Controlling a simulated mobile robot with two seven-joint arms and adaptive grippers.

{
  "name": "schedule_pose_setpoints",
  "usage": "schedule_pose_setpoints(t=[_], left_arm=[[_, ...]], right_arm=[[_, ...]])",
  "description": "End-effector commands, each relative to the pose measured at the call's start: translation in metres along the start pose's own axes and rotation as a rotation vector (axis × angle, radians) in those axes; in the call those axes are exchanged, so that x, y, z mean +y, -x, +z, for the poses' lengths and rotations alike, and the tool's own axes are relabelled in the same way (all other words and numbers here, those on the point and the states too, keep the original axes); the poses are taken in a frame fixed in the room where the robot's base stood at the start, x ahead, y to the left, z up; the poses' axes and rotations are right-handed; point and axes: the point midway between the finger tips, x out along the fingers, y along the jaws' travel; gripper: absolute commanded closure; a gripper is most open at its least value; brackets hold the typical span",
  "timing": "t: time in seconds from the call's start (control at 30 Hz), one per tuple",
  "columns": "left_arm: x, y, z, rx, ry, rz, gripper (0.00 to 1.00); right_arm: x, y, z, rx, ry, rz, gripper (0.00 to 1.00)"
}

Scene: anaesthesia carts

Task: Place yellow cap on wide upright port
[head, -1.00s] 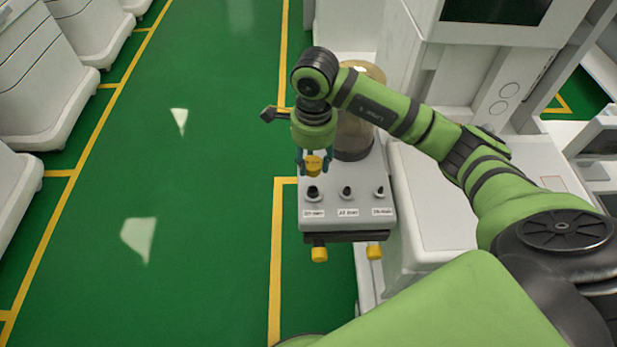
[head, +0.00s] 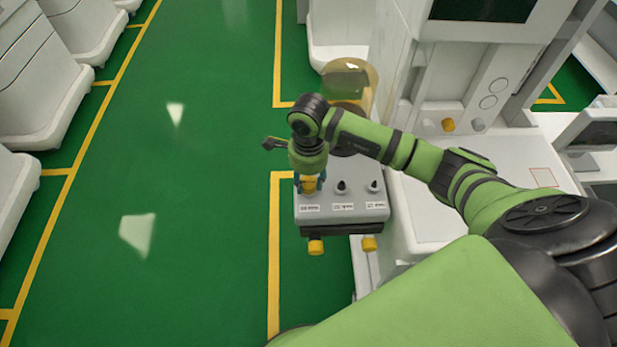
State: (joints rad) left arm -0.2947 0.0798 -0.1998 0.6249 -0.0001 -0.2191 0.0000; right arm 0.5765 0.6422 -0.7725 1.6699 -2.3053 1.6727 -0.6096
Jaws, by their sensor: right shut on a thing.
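My right gripper (head: 308,182) is shut on the yellow cap (head: 310,184), pointing down over the left end of the grey port block (head: 345,213). The cap covers the leftmost upright port, which is hidden behind it. I cannot tell whether the cap touches that port or hovers just above it. The dark middle port (head: 342,187) and right port (head: 374,187) stand uncovered, each with a white label in front. The label text is too small to read. My left gripper is not in view.
Two yellow knobs (head: 316,246) (head: 369,244) stick out below the block's front edge. A clear canister with a yellowish lid (head: 348,80) stands behind my right wrist. The white cart (head: 430,205) is close on the right. Green floor (head: 190,220) is open on the left.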

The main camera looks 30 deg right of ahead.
Motion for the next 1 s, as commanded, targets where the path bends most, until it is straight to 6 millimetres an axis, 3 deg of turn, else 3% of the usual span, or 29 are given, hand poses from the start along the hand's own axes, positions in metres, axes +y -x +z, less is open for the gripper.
schedule_pose_setpoints(t=[0.03, 0.07, 0.5, 0.57, 1.0], left_arm=[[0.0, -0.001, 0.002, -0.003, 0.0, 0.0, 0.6], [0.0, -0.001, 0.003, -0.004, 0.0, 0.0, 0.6], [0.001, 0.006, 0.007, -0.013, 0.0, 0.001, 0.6], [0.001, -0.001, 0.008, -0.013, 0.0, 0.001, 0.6], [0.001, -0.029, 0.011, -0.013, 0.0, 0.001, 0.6]], right_arm=[[0.0, -0.001, 0.0, 0.0, 0.0, -0.001, 0.47], [0.0, 0.0, 0.0, 0.0, 0.0, 0.0, 0.35], [0.0, 0.006, 0.0, -0.001, -0.001, 0.0, 0.35], [-0.002, 0.01, 0.0, -0.002, 0.0, -0.005, 0.35], [-0.002, 0.098, 0.0, -0.001, -0.001, -0.007, 0.35]])
